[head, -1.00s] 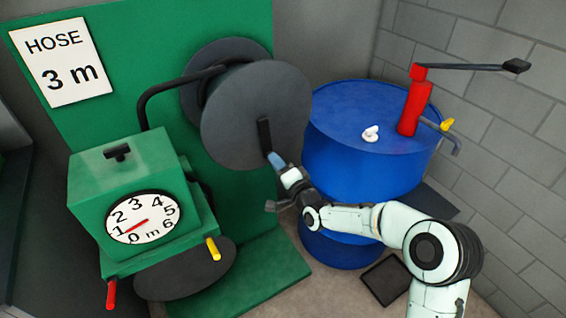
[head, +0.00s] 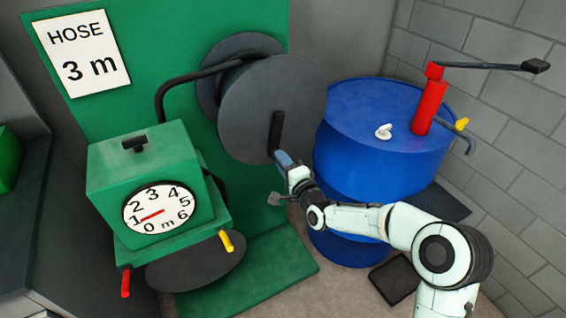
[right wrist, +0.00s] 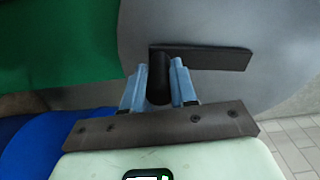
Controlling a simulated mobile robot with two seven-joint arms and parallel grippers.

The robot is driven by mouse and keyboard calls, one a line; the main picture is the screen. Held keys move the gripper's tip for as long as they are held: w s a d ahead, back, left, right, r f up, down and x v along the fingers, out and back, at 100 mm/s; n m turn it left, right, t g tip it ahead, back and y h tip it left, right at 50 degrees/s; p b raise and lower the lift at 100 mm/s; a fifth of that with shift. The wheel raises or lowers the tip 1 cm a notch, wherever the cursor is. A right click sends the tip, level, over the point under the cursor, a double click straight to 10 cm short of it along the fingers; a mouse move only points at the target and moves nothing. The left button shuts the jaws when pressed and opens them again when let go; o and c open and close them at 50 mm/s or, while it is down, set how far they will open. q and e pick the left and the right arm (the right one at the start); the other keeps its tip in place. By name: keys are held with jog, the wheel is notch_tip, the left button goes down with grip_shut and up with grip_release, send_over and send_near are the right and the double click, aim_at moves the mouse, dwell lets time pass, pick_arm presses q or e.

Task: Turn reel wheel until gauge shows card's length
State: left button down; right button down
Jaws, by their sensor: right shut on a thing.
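The dark grey reel wheel (head: 250,100) is mounted on the green panel, with a black crank arm (head: 277,132) on its face pointing down. My right gripper (head: 284,158) is at the crank's lower end. In the right wrist view, its blue fingers (right wrist: 159,88) are shut on the black crank handle (right wrist: 159,72). The round white gauge (head: 168,197) on the green box runs from 0 to 6 m. The white card (head: 88,82) on the panel reads "HOSE 3 m". My left gripper is not in view.
A blue drum (head: 365,150) with a red pump (head: 430,105) and a white cap stands right of the wheel. The green box carries a red lever (head: 125,284) and a yellow lever (head: 227,241). A black tube arches from box to reel.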

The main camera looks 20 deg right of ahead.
jog(key=c, duration=0.9)
grip_release()
jog(key=s+d, duration=0.1)
jog(key=s, duration=1.2)
jog(key=shift+s+p, duration=0.2)
jog(key=shift+p, duration=0.25)
